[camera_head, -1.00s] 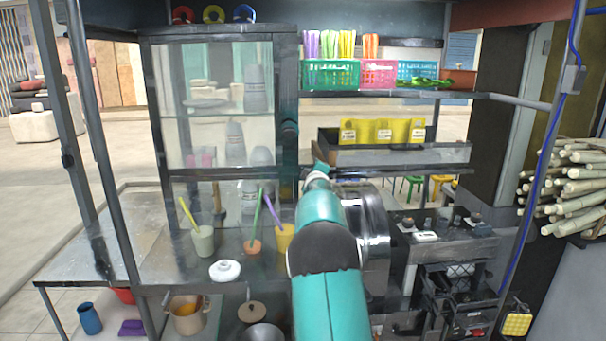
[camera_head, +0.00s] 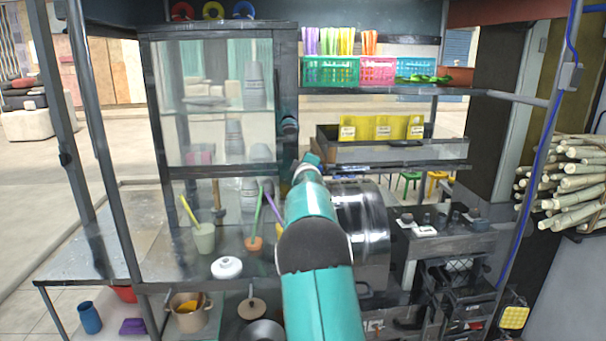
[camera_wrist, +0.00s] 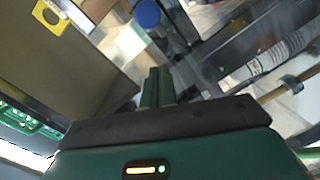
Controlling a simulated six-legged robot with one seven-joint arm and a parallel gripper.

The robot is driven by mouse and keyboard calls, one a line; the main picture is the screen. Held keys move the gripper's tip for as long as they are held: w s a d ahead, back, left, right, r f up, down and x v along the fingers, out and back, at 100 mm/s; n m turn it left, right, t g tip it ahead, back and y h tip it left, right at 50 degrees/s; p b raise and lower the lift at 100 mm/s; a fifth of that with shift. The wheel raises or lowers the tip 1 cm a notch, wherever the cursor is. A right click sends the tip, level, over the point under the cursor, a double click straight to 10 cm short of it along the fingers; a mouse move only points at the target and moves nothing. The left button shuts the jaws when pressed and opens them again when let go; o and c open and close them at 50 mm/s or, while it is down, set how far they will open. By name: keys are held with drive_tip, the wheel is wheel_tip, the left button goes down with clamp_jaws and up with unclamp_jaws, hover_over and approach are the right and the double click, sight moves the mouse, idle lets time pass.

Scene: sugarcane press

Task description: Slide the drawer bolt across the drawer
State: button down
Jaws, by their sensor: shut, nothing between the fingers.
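My teal gripper (camera_head: 308,168) is at the far end of my raised arm, beside the right post of the glass-fronted cabinet (camera_head: 213,100). In the wrist view its two fingers (camera_wrist: 157,86) are together with nothing between them. A long grey box-like front (camera_head: 395,152), possibly a drawer, is on the shelf to the right of the gripper. I cannot tell for certain which part is the drawer, and I cannot make out its bolt. A dark round knob (camera_head: 289,125) is on the cabinet post just above the gripper.
Yellow cards (camera_head: 382,128) stand behind the grey front. A steel drum (camera_head: 362,230) is close to the right of my arm. A white lidded pot (camera_head: 227,267) and a pale green cup (camera_head: 203,238) stand on the counter to the left. Sugarcane stalks (camera_head: 570,180) are stacked at right.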

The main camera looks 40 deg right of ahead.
drive_tip(key=v, duration=1)
idle(0.3)
